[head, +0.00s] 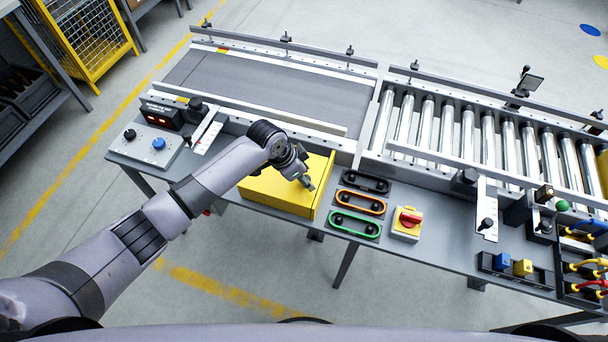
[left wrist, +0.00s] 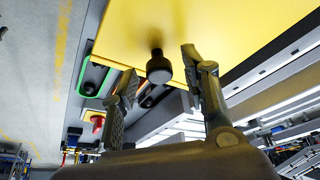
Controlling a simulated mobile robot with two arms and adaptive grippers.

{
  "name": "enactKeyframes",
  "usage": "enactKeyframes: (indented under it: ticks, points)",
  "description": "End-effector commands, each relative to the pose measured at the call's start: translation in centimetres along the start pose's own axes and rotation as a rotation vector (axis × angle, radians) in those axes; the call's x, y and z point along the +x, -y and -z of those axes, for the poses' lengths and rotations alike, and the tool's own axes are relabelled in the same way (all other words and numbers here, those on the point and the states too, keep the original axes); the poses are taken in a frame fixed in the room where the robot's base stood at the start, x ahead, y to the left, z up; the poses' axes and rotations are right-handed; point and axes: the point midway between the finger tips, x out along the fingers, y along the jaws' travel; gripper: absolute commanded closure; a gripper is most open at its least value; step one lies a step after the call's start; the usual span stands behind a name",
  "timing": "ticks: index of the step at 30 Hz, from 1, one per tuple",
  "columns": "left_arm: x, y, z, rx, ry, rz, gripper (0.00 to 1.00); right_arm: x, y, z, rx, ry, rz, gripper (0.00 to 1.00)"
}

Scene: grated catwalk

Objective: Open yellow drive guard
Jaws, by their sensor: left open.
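The yellow drive guard (head: 270,195) is a box-shaped cover at the front edge of the conveyor bench, and it looks closed. Its yellow face (left wrist: 225,25) fills the top of the left wrist view. A black round knob (left wrist: 158,70) stands out from that face. My left gripper (head: 303,178) is over the guard's right part, with its fingers open. In the left wrist view the fingers are on either side of the knob, with gaps showing; I cannot tell whether either touches it. The knob is hidden in the head view. My right gripper is not in view.
Right of the guard are black, orange and green belt loops (head: 357,204) and a red rotary switch (head: 408,220) on a yellow base. A control box (head: 147,143) with a blue knob is at left. A belt conveyor (head: 270,85) and rollers (head: 470,135) lie behind.

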Motion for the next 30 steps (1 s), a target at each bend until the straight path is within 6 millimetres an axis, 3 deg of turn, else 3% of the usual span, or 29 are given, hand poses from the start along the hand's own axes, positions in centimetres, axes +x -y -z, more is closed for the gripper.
enactKeyframes:
  ticks: [4,23,30]
  points:
    - [-0.01,-0.02,0.01,0.000,0.000,0.000,0.58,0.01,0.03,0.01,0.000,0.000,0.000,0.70]
    - [-0.06,0.00,0.02,0.000,0.000,0.000,1.00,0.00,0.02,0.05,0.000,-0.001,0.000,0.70]
    - [-0.07,0.01,0.02,0.000,0.000,0.000,1.00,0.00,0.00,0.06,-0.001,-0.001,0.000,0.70]
